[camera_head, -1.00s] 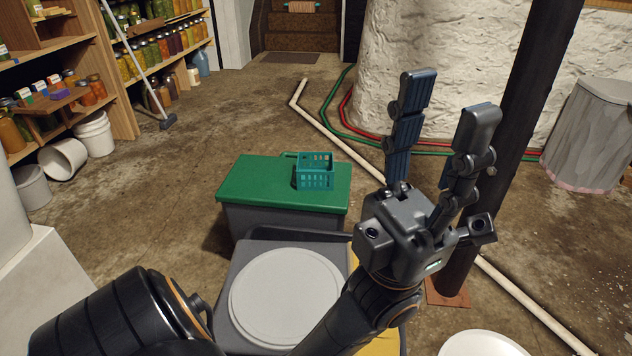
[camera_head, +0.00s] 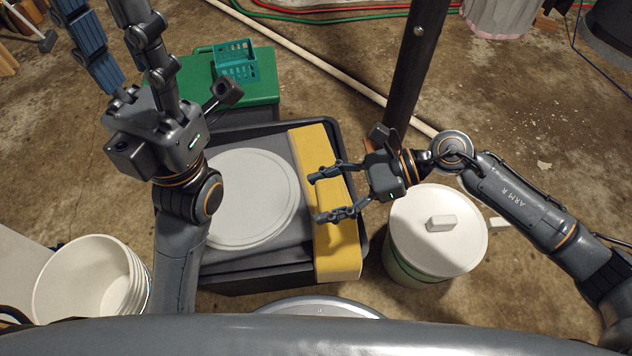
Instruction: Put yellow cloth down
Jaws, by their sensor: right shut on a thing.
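The yellow cloth (camera_head: 342,245) is a long flat strip. It lies over the right side of a dark grey bin (camera_head: 208,284), beside the bin's round light-grey lid (camera_head: 250,200), and its front end hangs over the front rim. My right gripper (camera_head: 319,198) comes in from the right, with its fingers over the middle of the cloth, and is shut on it. How much cloth lies between the fingers is hard to see. My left gripper (camera_head: 103,14) is raised at the upper left, open and empty, away from the cloth; one finger runs out of the picture.
A green-lidded box (camera_head: 200,90) with a teal basket (camera_head: 236,62) stands behind. A white-lidded bucket (camera_head: 437,228) sits right of the bin, under my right arm. A dark post (camera_head: 415,75) rises behind it. An empty white bucket (camera_head: 85,280) stands left.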

